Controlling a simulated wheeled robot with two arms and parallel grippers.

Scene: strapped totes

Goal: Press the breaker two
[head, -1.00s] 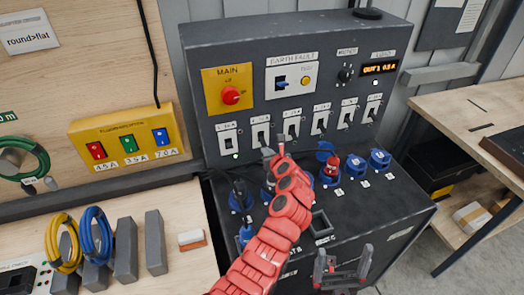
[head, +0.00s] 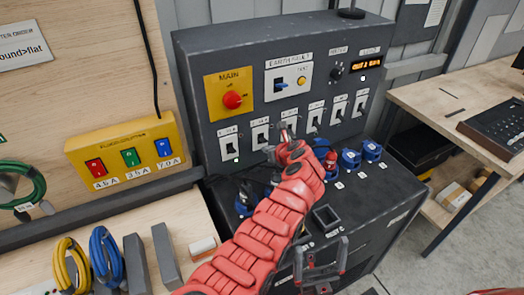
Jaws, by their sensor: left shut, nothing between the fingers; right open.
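The dark grey breaker panel (head: 300,58) has a row of white-plated breaker switches along its lower face. Breaker two (head: 260,134), second from the left, has a dark lever. Its plate is mostly visible just above and left of my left gripper. My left gripper (head: 283,138) is shut and empty, with its tip in front of the lower part of the third breaker (head: 289,124). I cannot tell whether the tip touches the panel. My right gripper (head: 320,258) is open and empty, low in front of the cabinet.
Blue sockets (head: 350,159), one with a red plug (head: 331,160), line the cabinet's sloped top. A red MAIN knob (head: 232,100) and an earth fault plate (head: 289,78) sit above the breakers. A yellow fuse box (head: 125,150) is left. A workbench (head: 440,98) stands right.

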